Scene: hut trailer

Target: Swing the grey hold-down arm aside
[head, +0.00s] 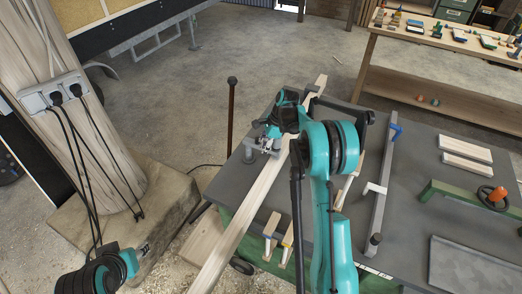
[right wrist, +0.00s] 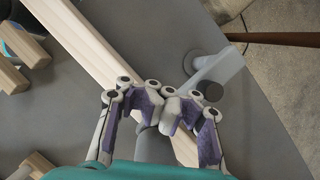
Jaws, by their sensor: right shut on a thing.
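The grey hold-down arm (head: 262,149) stands near the left edge of the dark table, beside a long pale wooden beam (head: 247,212). In the right wrist view the hold-down arm (right wrist: 222,68) shows its round base post and a dark round pad, and its near part runs in among my fingers. My right gripper (head: 268,137) is over the beam; in the right wrist view my right gripper (right wrist: 165,98) has its purple-padded fingers closed on the grey arm's near part. The exact contact is partly hidden by the fingers. My left gripper is out of view; only a left arm part shows at the lower left.
A metal bar with a blue end (head: 380,185), a green piece with a dark wheel (head: 491,196) and two pale boards (head: 466,152) lie to the right. A dark upright rod (head: 231,115) stands left of the table. A wooden workbench (head: 455,70) stands behind.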

